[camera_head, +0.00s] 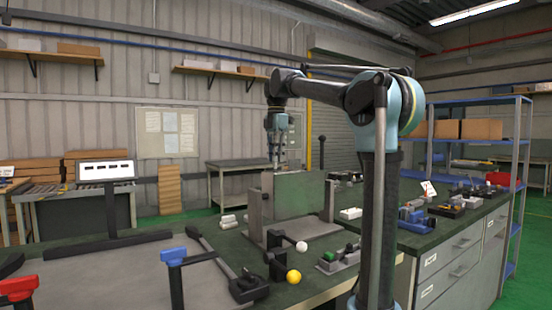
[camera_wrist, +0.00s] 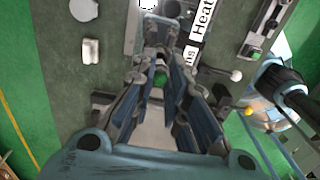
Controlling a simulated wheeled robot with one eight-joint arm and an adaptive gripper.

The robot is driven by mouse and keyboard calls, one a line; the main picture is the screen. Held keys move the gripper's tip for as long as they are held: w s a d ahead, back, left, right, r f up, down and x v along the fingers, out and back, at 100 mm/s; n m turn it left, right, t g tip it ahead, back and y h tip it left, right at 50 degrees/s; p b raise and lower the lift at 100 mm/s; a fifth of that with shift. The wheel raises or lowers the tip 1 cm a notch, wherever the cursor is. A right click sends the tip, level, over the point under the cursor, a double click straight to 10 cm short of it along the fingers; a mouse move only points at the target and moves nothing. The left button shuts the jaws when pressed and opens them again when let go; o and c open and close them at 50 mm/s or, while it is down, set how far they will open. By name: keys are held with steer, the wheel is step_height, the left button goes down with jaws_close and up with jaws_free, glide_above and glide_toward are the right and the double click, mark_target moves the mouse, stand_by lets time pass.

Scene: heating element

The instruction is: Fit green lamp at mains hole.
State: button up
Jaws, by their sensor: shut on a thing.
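My gripper (camera_head: 276,163) is above the upright grey-green panel (camera_head: 300,197), near the top of its left side. In the wrist view my gripper (camera_wrist: 161,68) is shut on a small green lamp (camera_wrist: 161,79), which shows between the fingers. The panel's white labels (camera_wrist: 203,18) show just right of the fingertips. One reads "Heat" and another is cut off to "ns". The mains hole cannot be made out; the fingers cover part of the panel area. In the head view the lamp is too small to tell.
Levers with a white knob (camera_head: 301,246) and a yellow knob (camera_head: 293,276) stand in front. Tools (camera_head: 415,218) crowd the right bench.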

steer(key=shift+f, duration=1.75)
steer(key=o, duration=0.8)
step_height(320, 180, up, 12)
steer(key=shift+w+f, duration=0.1)
steer(key=shift+d, duration=0.1)
stand_by(0.6)
